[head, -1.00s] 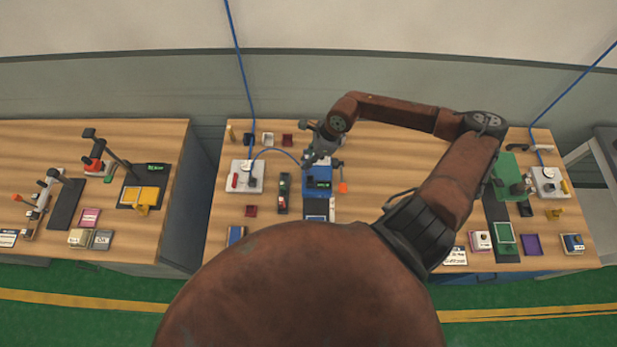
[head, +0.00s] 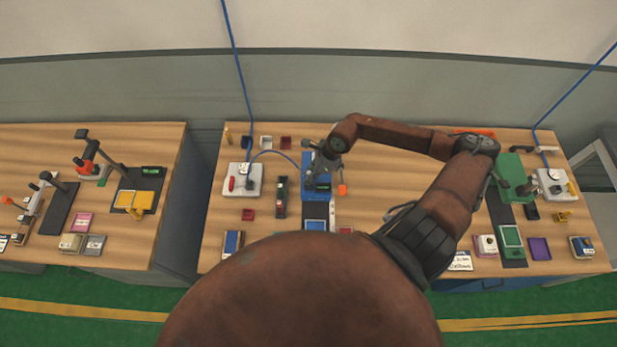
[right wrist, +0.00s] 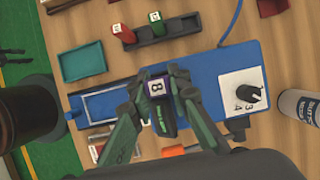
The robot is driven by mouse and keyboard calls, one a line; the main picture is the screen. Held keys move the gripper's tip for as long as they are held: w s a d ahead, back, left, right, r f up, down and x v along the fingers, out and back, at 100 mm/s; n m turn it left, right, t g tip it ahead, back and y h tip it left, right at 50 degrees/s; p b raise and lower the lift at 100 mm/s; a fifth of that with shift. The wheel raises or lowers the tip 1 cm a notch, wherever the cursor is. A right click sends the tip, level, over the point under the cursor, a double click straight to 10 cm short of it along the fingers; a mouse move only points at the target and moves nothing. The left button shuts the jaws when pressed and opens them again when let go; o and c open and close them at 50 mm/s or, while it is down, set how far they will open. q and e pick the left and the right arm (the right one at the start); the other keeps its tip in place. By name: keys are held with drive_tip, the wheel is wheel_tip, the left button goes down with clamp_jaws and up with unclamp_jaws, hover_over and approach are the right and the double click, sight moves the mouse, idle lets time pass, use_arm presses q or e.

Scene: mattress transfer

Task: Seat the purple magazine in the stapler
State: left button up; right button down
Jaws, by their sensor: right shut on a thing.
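The blue stapler (head: 311,192) stands on the middle bench; its long blue bed also shows in the right wrist view (right wrist: 212,75). My right gripper (right wrist: 158,92) is shut on the purple magazine (right wrist: 157,87), a small block with a white label marked 8. The gripper is over the middle of the stapler, in front of its dark display with green text (right wrist: 161,122). In the head view the right gripper (head: 322,160) covers the far part of the stapler, and the magazine is hard to make out. I cannot tell whether the magazine touches the stapler. My left gripper is not in view.
A dark rack (right wrist: 160,33) with a red and a green magazine lies beside the stapler. A white plate with a black knob (right wrist: 245,90) is at the stapler's end, with a white cylinder (right wrist: 300,115) beyond. A teal tray (right wrist: 82,62) is nearby. An orange block (head: 342,189) lies right of the stapler.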

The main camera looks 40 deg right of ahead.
drive_tip(key=shift+r, duration=0.1)
drive_tip(key=c, duration=2.2)
unclamp_jaws()
drive_tip(key=shift+c, duration=0.2)
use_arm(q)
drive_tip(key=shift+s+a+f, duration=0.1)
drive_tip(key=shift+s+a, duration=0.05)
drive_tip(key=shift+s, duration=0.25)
use_arm(e)
drive_tip(key=o, duration=0.4)
